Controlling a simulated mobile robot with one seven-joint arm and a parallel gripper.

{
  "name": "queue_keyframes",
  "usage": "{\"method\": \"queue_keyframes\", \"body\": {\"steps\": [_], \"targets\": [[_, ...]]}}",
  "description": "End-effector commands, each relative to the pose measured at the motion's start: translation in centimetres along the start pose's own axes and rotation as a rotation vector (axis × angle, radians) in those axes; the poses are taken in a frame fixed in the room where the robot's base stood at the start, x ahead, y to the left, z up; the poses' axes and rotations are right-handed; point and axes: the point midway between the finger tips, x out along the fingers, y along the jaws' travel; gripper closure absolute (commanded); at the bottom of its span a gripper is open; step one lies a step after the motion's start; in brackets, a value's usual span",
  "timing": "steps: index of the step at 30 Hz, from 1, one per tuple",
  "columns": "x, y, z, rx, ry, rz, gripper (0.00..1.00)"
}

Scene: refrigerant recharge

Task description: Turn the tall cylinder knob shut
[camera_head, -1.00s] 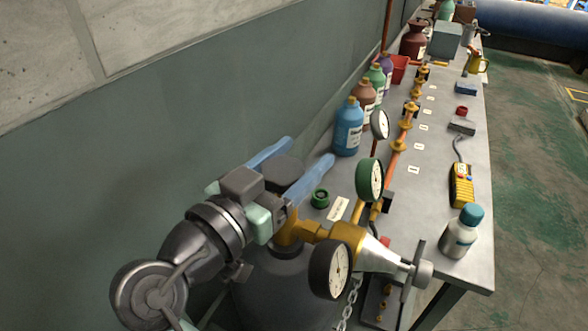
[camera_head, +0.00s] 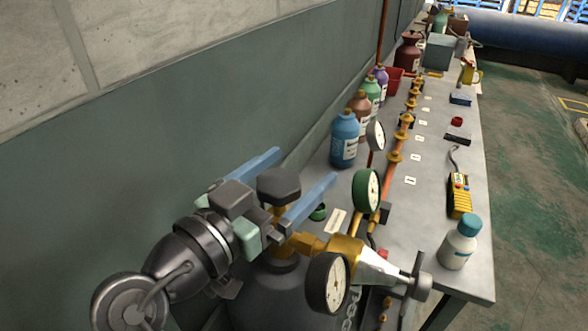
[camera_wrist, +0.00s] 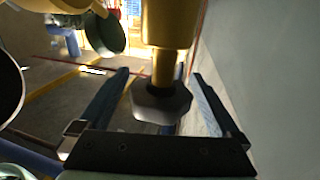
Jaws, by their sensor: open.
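The tall grey cylinder (camera_head: 270,300) stands at the lower middle of the head view. Its dark faceted knob (camera_head: 279,186) sits on top of a brass valve stem. My gripper (camera_head: 306,165) is open, with one blue finger on each side of the knob. In the wrist view the knob (camera_wrist: 160,103) lies between the two fingers, with visible gaps and nothing gripped. The near finger covers part of the valve stem in the head view.
A black-rimmed gauge (camera_head: 327,283) and a green-rimmed gauge (camera_head: 367,190) stand close to the right of the knob. A grey handle (camera_head: 415,284) projects farther right. The wall (camera_head: 150,130) is to the left. Bottles, including a blue one (camera_head: 344,140), stand on the bench (camera_head: 400,215).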

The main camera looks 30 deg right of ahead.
Motion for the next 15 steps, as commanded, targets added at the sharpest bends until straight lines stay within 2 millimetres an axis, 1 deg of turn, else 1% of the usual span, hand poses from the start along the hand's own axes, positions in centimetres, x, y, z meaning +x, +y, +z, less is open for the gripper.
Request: {"method": "queue_keyframes", "body": {"steps": [5, 9, 15], "targets": [[-3.1, -0.1, 0.2, 0.001, 0.001, -0.006, 0.01], [-6.3, -0.2, 0.2, 0.001, 0.001, -0.008, 0.01], [-10.2, -0.1, 0.1, 0.002, 0.000, -0.005, 0.01]]}}
